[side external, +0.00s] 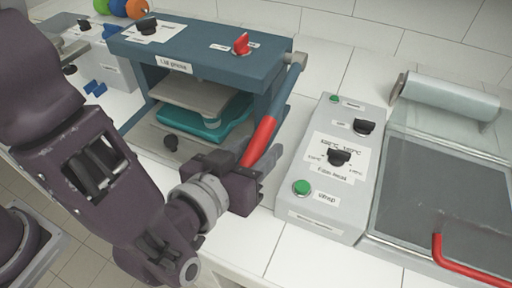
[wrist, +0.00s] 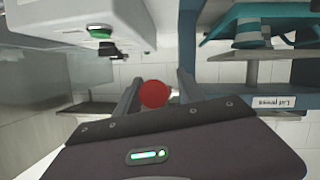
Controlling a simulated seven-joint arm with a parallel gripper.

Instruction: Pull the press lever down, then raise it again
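The lid press (side external: 200,58) is a blue frame with a grey plate (side external: 190,95) above a teal tray (side external: 205,125). Its lever (side external: 285,85) is a blue bar at the right side, running from a grey pivot to a red handle (side external: 259,142) nearer the camera. My gripper (side external: 252,172) is at the handle's lower end. In the wrist view, the red handle end (wrist: 155,94) lies between the two fingers of my gripper (wrist: 158,82), with visible gaps on both sides. The gripper looks open around the handle. The fingertips are partly hidden in the side view.
A grey control box (side external: 335,165) with green buttons and black knobs stands just right of my gripper. A film roll (side external: 450,95) and a dark panel with a red handle (side external: 470,272) are farther right. White counter shows between press and box.

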